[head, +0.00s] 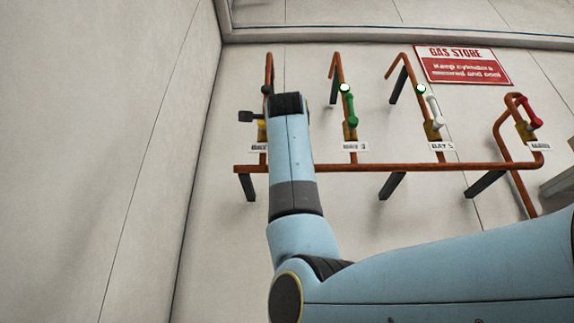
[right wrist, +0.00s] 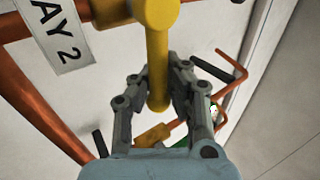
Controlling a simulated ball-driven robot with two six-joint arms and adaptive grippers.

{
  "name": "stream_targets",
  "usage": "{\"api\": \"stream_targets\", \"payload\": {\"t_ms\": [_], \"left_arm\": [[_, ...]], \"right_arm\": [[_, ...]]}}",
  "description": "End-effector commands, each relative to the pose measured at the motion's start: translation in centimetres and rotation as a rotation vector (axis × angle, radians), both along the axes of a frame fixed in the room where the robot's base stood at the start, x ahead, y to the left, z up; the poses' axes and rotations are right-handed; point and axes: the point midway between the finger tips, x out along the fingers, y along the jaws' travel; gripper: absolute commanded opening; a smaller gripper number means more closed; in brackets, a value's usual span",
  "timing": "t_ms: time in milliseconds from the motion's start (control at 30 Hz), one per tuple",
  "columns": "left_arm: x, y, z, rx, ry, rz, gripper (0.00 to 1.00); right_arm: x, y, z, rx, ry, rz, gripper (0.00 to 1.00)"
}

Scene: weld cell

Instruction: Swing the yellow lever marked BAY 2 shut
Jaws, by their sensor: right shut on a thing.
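The yellow lever (right wrist: 157,65) hangs from its yellow hub in the right wrist view, beside a white plate marked BAY 2 (right wrist: 58,30). My right gripper (right wrist: 160,82) is around the lever near its free end, one finger on each side, shut on it. In the head view my right wrist covers most of this valve. Only a yellow part of it (head: 262,131) shows left of my wrist, above a partly hidden plate (head: 258,147). My left gripper is in neither view.
A green lever (head: 352,108), a white lever (head: 434,110) and a red lever (head: 532,113) stand to the right on copper pipes. A long copper pipe (head: 390,167) runs below them. Green lamps glow by the green and white levers. A red GAS STORE sign (head: 462,66) hangs behind.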

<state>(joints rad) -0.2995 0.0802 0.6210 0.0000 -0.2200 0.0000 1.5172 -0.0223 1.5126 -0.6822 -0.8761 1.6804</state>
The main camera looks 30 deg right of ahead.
Motion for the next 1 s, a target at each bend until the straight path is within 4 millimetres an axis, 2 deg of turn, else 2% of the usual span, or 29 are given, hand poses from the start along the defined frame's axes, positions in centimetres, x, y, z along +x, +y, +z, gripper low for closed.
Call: {"api": "stream_targets", "payload": {"t_ms": [33,167,200,433,767,1000], "left_arm": [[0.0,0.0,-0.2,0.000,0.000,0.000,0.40],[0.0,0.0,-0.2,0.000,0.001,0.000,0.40],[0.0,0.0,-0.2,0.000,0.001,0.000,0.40],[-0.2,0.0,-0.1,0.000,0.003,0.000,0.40],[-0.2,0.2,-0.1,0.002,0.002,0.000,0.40],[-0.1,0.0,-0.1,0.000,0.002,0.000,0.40]], "right_arm": [[0.5,0.0,-1.0,0.011,0.018,0.001,0.00],[0.5,0.0,-1.0,0.011,0.018,0.001,0.00],[0.5,0.0,-1.0,0.011,0.018,0.001,0.09],[0.5,-0.1,-0.8,0.008,0.017,0.001,0.39],[0.1,0.2,-0.8,0.006,0.012,0.001,0.39],[-2.7,2.3,-3.2,0.007,0.012,0.005,0.39]]}}
